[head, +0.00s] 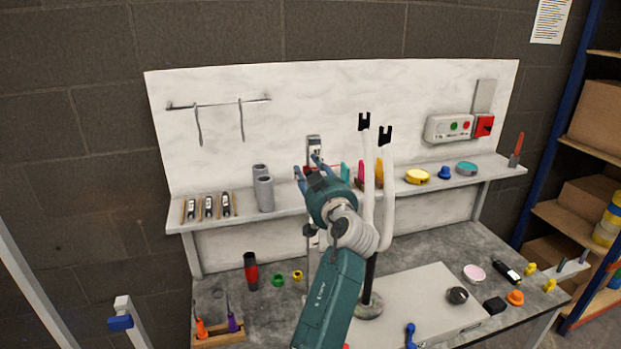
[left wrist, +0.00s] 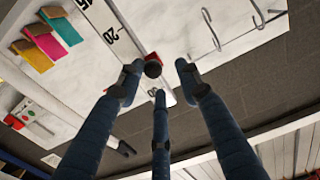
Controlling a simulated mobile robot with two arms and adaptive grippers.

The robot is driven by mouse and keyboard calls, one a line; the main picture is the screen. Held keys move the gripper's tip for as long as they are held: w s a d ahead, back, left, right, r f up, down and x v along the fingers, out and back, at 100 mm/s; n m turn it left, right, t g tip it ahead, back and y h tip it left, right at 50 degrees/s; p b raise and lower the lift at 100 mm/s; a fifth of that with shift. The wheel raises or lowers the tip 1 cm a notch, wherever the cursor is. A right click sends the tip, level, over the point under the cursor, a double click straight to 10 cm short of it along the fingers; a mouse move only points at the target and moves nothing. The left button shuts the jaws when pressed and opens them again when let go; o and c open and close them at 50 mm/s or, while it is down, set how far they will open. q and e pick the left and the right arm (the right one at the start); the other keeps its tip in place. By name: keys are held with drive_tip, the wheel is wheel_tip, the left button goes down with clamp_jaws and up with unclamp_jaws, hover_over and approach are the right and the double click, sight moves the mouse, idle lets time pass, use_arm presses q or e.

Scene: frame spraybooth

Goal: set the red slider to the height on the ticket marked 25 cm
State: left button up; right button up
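The white scale (left wrist: 124,45) with black numbers shows in the left wrist view, the 20 mark readable. The red slider (left wrist: 153,58) sits on it beyond the 20 mark, towards the scale's end, with a round black knob facing me. My left gripper (head: 310,176) is in front of the back panel in the head view, covering the slider there. Its three fingers show in the left wrist view (left wrist: 158,84), spread around the knob with gaps visible. A top piece of the scale (head: 314,142) shows above it. I cannot pick out the 25 cm ticket. My right gripper is not in view.
Just right of my left arm, a stand with two white curved arms (head: 388,185) rises from the bench. The shelf (head: 290,205) holds grey cylinders (head: 264,192), coloured blocks and lids. A control box (head: 448,127) is on the panel.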

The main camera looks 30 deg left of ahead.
use_arm(q)
wheel_tip(320, 180, up, 8)
drive_tip(key=shift+r, duration=0.1)
drive_tip(key=shift+f, duration=0.2)
